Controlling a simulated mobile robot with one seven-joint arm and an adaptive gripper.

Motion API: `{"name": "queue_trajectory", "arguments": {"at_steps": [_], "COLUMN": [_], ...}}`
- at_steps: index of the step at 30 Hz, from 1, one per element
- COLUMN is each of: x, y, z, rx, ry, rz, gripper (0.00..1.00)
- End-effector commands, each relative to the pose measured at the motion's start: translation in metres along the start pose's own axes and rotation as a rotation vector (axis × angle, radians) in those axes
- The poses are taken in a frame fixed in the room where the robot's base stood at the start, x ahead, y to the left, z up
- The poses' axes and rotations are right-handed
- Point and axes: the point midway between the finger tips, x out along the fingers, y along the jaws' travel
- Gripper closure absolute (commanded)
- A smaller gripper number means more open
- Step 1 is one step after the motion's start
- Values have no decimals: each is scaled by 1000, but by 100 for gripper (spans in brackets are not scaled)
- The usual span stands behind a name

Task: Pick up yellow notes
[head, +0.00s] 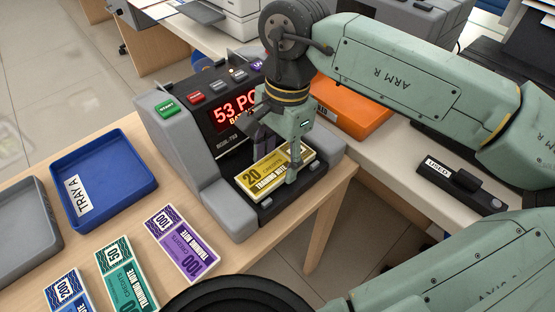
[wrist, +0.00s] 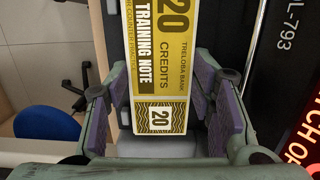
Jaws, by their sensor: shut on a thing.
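The yellow notes (head: 268,175), a banded stack marked 20, sit at the front slot of the grey counting machine (head: 222,205) in the head view. In the wrist view the yellow notes (wrist: 160,60) run upright between my two finger pads. My gripper (head: 277,163) points down over the stack, with one finger at its far side and one at its near side; it is shut on the yellow notes. I cannot tell whether the stack is clear of the slot floor. The machine's red display reads 53 and more text, partly hidden by my gripper.
A blue tray (head: 128,168) labelled TRAY A and a grey tray (head: 22,222) lie to the left. Purple notes (head: 182,243), green notes (head: 126,278) and blue notes (head: 68,292) lie in front. An orange tray (head: 352,108) is behind my arm. A black item (head: 462,187) lies right.

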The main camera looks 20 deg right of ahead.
Motion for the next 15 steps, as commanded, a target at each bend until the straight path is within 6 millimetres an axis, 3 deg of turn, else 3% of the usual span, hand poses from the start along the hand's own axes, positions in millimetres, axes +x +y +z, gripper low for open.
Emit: {"name": "queue_trajectory", "arguments": {"at_steps": [7,15], "x": [-30,-30], "y": [-1,61], "z": [3,19], "rx": [-1,2], "ry": [2,0], "rz": [-4,-6], "gripper": [83,83]}}
